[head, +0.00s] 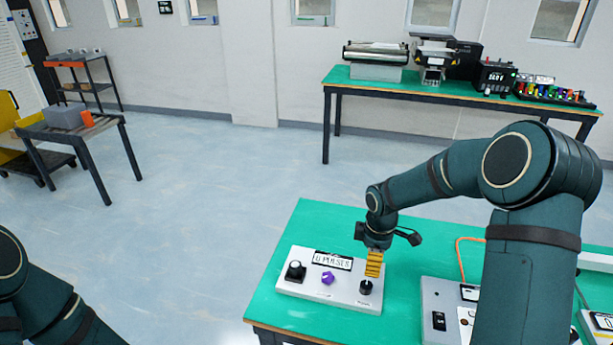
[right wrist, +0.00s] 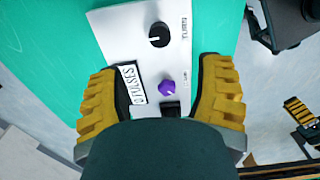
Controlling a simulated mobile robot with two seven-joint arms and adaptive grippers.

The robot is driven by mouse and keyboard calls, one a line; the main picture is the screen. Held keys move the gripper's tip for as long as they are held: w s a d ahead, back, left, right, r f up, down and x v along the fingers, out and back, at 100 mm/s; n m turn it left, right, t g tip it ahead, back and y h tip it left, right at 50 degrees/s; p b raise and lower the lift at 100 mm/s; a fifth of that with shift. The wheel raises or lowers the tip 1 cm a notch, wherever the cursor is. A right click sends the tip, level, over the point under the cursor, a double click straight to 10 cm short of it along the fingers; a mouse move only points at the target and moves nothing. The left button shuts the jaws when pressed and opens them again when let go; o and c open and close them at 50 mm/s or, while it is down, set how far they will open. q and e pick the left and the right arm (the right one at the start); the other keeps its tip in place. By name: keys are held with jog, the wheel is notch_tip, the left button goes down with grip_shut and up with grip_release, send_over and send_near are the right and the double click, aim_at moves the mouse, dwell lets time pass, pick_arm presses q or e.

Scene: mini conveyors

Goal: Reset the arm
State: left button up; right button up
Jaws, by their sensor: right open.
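My right arm reaches in from the right of the head view. Its right gripper (head: 374,263) has yellow ridged fingers and points down over the right end of a white control box (head: 315,297), just above a black knob (head: 366,287). In the right wrist view the gripper (right wrist: 160,78) is open. Its two yellow fingers are spread with nothing held between them.
The box stands on a green-topped table (head: 312,222). A grey device (head: 437,295) with an orange cable stands to its right. A second green bench (head: 440,88) with several machines stands by the wall. Open floor lies to the left.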

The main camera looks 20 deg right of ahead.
jog(key=s+a+f+m+y, duration=0.1)
jog(key=s+a+f, duration=0.1)
jog(key=a+f, duration=0.1)
jog(key=s+a+f+m+y, duration=0.1)
jog(key=a+f+m, duration=0.1)
jog(key=a, duration=0.4)
jog(key=s+a+f+m+y, duration=0.1)
jog(key=s+a+f, duration=0.1)
jog(key=a+f, duration=0.2)
jog(key=shift+s+a+f+m, duration=0.25)
jog(key=shift+s+f+m, duration=0.05)
jog(key=shift+m, duration=0.1)
jog(key=s+a+f+m, duration=0.2)
jog(key=s+a+m, duration=0.2)
jog(key=s, duration=0.2)
jog(key=s+a+f+m+t+y, duration=0.1)
jog(key=s+a+f+m, duration=0.2)
jog(key=s+a+m, duration=0.1)
jog(key=shift+s+a+f+m+t, duration=0.3)
jog(key=shift+s+a+m, duration=0.15)
jog(key=shift+s, duration=0.6)
